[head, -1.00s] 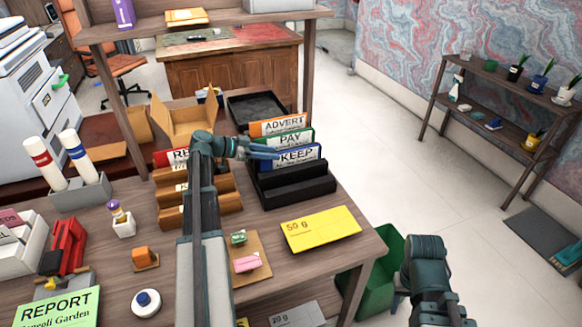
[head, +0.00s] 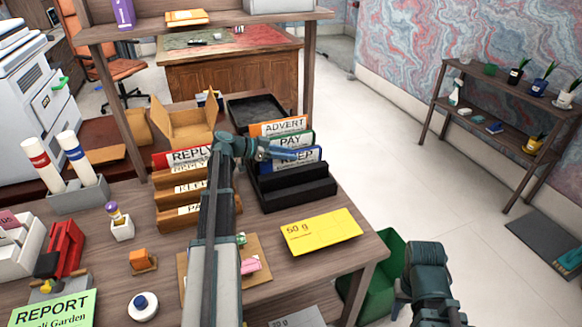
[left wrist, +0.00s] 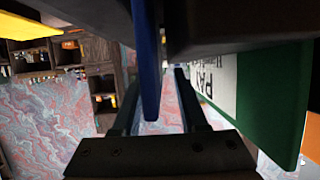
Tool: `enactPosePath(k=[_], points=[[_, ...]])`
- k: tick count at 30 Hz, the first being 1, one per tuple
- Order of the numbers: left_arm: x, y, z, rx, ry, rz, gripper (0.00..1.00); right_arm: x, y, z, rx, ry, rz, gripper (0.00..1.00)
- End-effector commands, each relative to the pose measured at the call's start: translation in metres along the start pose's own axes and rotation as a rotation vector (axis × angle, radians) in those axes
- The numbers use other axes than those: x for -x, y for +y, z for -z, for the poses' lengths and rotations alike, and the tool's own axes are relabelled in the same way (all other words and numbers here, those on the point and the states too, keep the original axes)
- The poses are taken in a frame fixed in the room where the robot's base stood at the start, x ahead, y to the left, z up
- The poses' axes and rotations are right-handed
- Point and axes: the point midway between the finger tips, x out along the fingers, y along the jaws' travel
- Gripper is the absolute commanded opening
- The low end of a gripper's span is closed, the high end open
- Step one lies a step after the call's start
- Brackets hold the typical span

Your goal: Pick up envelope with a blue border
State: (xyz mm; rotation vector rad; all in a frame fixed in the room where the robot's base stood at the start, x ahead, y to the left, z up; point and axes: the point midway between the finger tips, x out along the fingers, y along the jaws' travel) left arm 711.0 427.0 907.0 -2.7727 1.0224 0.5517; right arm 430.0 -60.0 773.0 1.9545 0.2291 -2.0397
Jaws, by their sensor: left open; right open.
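The blue-bordered KEEP envelope (head: 303,165) stands upright in the black rack (head: 297,190), its upper part crossed by my left gripper. My left gripper (head: 297,154) is open. In the left wrist view its two fingers (left wrist: 158,105) lie on either side of the blue envelope's edge (left wrist: 147,70), with gaps showing. The green-bordered PAY envelope (head: 306,141) is just behind; it also fills the right of the left wrist view (left wrist: 265,100). The orange-bordered ADVERT envelope (head: 268,128) stands behind that. My right gripper (head: 399,302) is open, low beside the desk, partly hidden by its arm.
A wooden sorter with a REPLY envelope (head: 180,157) stands left of the rack. A yellow 50 g envelope (head: 321,232) lies in front on the desk. A black tray (head: 258,108) sits behind. A green bin (head: 378,285) stands beside the desk's right edge.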

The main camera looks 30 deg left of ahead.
Motion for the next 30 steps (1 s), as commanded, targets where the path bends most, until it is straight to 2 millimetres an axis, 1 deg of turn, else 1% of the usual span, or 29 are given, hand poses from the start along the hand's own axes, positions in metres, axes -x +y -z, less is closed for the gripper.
enactPosePath(k=[1, 5, 6, 8, 9, 30], points=[[0.0003, 0.0001, 0.0002, 0.0, 0.0, 0.0, 0.42, 0.0003, 0.0, 0.0, 0.0, 0.0, 0.0, 0.5], [0.0005, 0.0001, 0.0002, 0.0, 0.0, 0.0, 0.19, 0.0003, 0.0, 0.0, 0.0, 0.0, 0.0, 0.5], [0.0005, 0.0001, 0.0002, 0.0, 0.0, 0.0, 0.12, 0.0003, 0.0, 0.0, 0.0, 0.0, 0.0, 0.5], [0.0006, 0.0001, 0.0001, 0.0, 0.0, 0.0, 0.01, 0.0003, 0.0, 0.0, 0.0, 0.0, 0.0, 0.5], [0.0006, 0.0001, 0.0001, 0.0, 0.0, 0.0, 0.0, 0.0003, 0.0, 0.0, 0.0, 0.0, 0.0, 0.5], [0.0007, 0.0, 0.0001, 0.0, 0.0, 0.0, 0.0, 0.0003, 0.0, 0.0, 0.0, 0.0, 0.0, 0.5]])
